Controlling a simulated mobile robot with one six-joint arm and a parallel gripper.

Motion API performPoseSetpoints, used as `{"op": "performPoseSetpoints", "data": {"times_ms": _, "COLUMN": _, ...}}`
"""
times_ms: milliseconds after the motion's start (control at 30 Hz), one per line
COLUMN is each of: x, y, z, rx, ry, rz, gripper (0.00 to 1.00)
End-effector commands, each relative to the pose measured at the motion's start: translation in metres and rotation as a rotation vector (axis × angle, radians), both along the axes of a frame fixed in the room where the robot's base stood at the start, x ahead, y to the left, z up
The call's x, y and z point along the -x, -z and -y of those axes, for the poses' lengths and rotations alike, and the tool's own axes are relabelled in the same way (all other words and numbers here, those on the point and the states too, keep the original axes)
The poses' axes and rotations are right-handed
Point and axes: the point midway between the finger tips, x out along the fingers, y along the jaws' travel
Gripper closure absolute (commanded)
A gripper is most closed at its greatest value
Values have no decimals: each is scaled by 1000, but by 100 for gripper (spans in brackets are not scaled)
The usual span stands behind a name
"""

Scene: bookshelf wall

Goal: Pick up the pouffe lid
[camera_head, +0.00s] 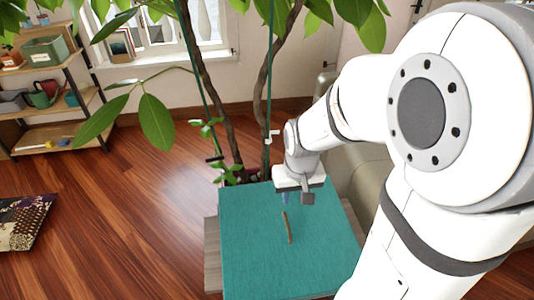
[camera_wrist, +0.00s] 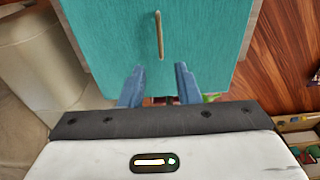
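The pouffe lid (camera_head: 250,255) is a teal, flat, square top in the lower middle of the head view. It also fills the upper middle of the wrist view (camera_wrist: 110,35). A thin tan handle (camera_head: 288,228) stands out near its middle, and it shows between and beyond my fingertips in the wrist view (camera_wrist: 159,35). My gripper (camera_head: 291,199) is over the far part of the lid, a little behind the handle. In the wrist view its two blue fingers (camera_wrist: 158,70) are spread apart with nothing between them. Part of the lid's right side is hidden by my arm.
A large potted plant (camera_head: 263,85) rises just behind the lid. A beige sofa (camera_head: 368,170) is at the right, partly behind my arm. A shelf unit (camera_head: 55,137) stands at the left. A patterned item (camera_head: 22,222) lies at the left edge. Wooden floor (camera_head: 140,215) is clear between.

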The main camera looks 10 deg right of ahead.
Motion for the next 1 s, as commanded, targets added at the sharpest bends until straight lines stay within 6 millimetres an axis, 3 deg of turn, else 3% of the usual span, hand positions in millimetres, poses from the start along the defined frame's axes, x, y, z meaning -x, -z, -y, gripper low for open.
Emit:
{"op": "performPoseSetpoints", "data": {"times_ms": 200, "x": -32, "y": 66, "z": -4, "rx": 0, "ry": -1, "rz": -71, "gripper": 71}}
{"op": "performPoseSetpoints", "data": {"times_ms": 400, "x": -42, "y": 111, "z": -6, "rx": 0, "ry": 0, "rz": -104, "gripper": 71}}
{"op": "performPoseSetpoints", "data": {"times_ms": 1000, "x": -45, "y": 168, "z": -2, "rx": 0, "ry": 0, "rz": -116, "gripper": 71}}
